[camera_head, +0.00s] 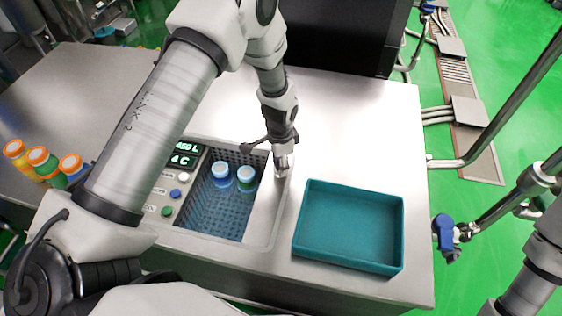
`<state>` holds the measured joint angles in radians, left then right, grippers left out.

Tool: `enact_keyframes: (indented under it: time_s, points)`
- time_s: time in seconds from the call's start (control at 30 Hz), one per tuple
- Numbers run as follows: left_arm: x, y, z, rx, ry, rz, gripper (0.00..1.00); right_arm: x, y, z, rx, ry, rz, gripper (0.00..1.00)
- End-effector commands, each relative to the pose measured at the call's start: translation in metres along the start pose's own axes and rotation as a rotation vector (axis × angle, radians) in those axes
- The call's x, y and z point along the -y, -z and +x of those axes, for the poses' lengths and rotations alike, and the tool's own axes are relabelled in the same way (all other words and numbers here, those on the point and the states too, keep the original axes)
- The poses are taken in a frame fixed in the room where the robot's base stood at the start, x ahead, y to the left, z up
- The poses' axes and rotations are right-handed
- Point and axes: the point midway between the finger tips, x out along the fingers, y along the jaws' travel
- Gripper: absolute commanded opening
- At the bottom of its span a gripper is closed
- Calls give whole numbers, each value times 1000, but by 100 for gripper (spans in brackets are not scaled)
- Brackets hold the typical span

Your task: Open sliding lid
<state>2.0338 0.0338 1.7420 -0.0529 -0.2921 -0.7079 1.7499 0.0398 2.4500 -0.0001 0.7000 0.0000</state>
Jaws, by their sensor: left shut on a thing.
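The sliding lid (264,214) is a light grey panel at the right part of the recessed cooling well in the steel counter. The left part of the well is uncovered, showing a dark perforated basket (205,205). Two bottles with pale blue caps, a left one (221,176) and a right one (246,179), stand in the basket. My left gripper (282,172) points down at the lid's upper right and is shut at its edge. The fingers hide the part that they hold. My right gripper is not in view.
An empty teal tray (350,228) sits right of the well. A control panel (178,180) with green displays and buttons lies left of it. The counter behind the tray is clear up to a black box (345,35).

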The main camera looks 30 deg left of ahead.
Motion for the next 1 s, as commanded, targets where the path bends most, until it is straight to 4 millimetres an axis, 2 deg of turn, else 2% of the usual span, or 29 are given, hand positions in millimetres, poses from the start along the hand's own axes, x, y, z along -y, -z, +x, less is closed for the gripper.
enact_keyframes:
  time_s: [0.13,0.17,0.2,0.5,0.63,0.77,1.0]
  points:
    - [-1,-1,1,2,-2,0,0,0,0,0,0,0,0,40]
    - [-1,-1,1,2,-2,0,55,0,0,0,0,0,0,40]
    - [-1,-1,1,2,-2,0,69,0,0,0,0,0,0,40]
    - [0,0,0,0,0,0,70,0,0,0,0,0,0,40]
    - [1,0,-11,-2,1,0,70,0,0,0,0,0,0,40]
    - [1,1,-38,-4,3,0,70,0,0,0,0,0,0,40]
    - [1,0,-97,-2,1,0,70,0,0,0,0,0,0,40]
